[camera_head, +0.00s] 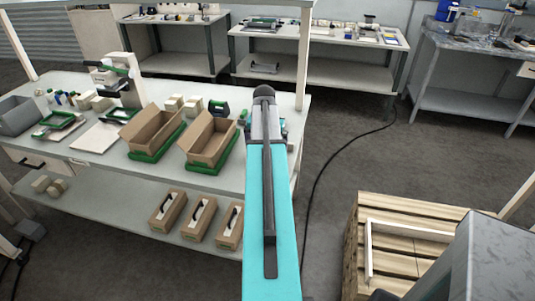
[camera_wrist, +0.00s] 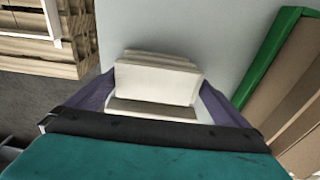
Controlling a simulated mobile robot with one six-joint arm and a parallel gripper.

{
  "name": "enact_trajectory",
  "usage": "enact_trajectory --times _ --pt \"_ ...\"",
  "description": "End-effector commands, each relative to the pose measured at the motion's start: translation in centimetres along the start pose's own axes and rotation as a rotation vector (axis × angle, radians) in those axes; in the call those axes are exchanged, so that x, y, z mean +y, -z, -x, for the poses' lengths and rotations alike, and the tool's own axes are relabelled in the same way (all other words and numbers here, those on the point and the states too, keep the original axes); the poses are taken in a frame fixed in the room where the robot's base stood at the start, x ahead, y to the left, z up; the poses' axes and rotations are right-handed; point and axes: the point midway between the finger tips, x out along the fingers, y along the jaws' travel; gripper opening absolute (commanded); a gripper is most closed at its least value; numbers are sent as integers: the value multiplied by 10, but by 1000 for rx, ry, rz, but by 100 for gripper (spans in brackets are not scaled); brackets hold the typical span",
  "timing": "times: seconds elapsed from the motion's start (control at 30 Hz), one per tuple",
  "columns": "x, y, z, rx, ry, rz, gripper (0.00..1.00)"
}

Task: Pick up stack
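A cream stack (camera_wrist: 155,82) of flat pieces shows in the wrist view, over the pale table top (camera_wrist: 215,30) near its left edge. My gripper (camera_wrist: 158,85) has one dark purple finger on each side of the stack, with the tips close against its sides. I cannot tell whether the fingers press on it or leave a small gap, nor whether the stack rests on the table. In the head view my arm hides the fingers and this stack. The table (camera_head: 75,175) stands at the left there.
Two cardboard boxes on green bases (camera_head: 210,140) (camera_head: 150,133) stand on the table; one green-edged box (camera_wrist: 290,85) is right of my gripper. Other small cream stacks (camera_head: 173,102) sit behind them. A wooden pallet pile (camera_head: 405,240) is at right. Floor (camera_head: 330,210) between is clear except a cable.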

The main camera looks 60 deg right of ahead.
Motion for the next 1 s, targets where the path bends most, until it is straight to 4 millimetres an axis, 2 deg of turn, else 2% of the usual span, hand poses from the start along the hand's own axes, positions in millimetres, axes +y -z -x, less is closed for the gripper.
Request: enact_trajectory --times 0.03,0.2,0.27,0.67,1.0 --pt "0 0 0 0 0 0 93" --pt "0 0 0 0 0 0 65" --pt "0 0 0 0 0 1 60" --pt "-1 1 4 1 0 1 60" --pt "-1 4 24 2 1 1 60"
